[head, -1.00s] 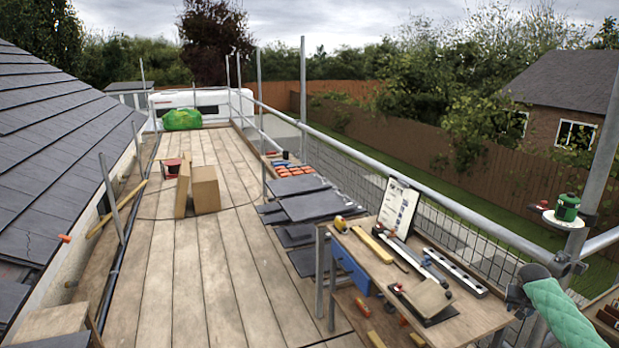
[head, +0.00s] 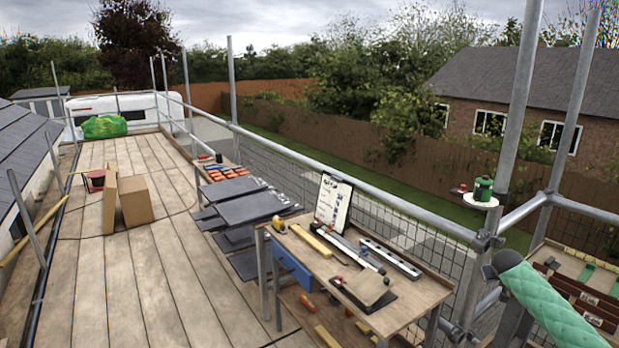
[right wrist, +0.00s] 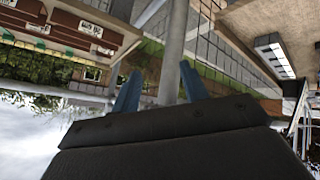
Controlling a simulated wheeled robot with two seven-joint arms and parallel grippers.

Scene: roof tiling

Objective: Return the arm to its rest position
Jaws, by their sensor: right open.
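My right gripper (right wrist: 160,70) shows in the right wrist view, its two blue fingers apart with nothing between them. A grey scaffold pole (right wrist: 177,45) stands behind the gap between the fingers; I cannot tell how far off it is. The right wrist picture looks upside down, with sky at the lower left. Neither gripper can be made out in the head view, and my left gripper is not in view.
The workbench (head: 415,320) holds a clipboard (head: 333,203), tools and levels. Dark slates (head: 250,207) lie beside it. A green padded tube (head: 550,305) and scaffold poles (head: 515,120) stand at the right. Brown cases (right wrist: 62,25) show at upper left. The deck (head: 150,270) is largely clear.

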